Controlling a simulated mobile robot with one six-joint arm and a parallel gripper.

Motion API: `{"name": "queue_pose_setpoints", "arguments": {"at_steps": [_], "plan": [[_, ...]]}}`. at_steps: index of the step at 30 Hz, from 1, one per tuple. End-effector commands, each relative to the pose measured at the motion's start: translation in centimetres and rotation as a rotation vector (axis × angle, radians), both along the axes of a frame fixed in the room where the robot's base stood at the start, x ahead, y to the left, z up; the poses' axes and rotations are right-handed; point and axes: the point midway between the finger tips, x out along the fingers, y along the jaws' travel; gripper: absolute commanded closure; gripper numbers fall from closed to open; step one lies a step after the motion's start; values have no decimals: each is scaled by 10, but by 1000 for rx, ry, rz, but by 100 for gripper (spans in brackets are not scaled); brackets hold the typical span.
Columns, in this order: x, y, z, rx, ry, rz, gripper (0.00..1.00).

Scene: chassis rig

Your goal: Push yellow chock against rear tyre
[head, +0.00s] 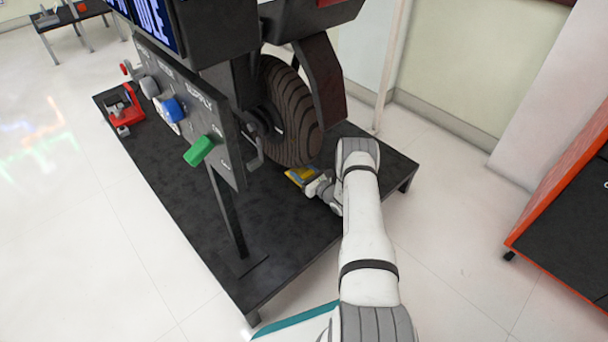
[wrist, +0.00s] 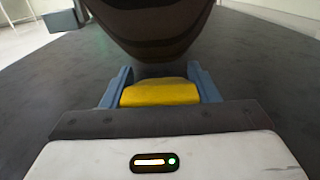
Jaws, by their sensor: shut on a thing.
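The yellow chock (head: 299,177) lies low on the black platform beside the tyre. In the wrist view the yellow chock (wrist: 160,93) sits between the two blue fingers of my gripper (wrist: 163,90), which is shut on it. The rear tyre (head: 291,112) stands upright behind the chock, and its dark tread (wrist: 150,30) fills the top middle of the wrist view. The chock is right at the foot of the tyre; I cannot tell whether they touch. In the head view my gripper (head: 305,179) is small and partly hidden by my wrist.
The black platform (head: 190,220) carries a panel (head: 185,100) with a green handle (head: 198,151) and blue knob (head: 174,109), left of the tyre. A red device (head: 122,106) sits at the far left corner. An orange cabinet (head: 560,185) stands at the right.

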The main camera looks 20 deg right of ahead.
Motion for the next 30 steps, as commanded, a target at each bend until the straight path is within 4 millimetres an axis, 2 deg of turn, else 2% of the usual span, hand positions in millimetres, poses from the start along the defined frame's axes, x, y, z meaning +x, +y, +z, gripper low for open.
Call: {"name": "queue_pose_setpoints", "arguments": {"at_steps": [30], "plan": [[29, 11, 1, -1, -3, 0, 84]]}}
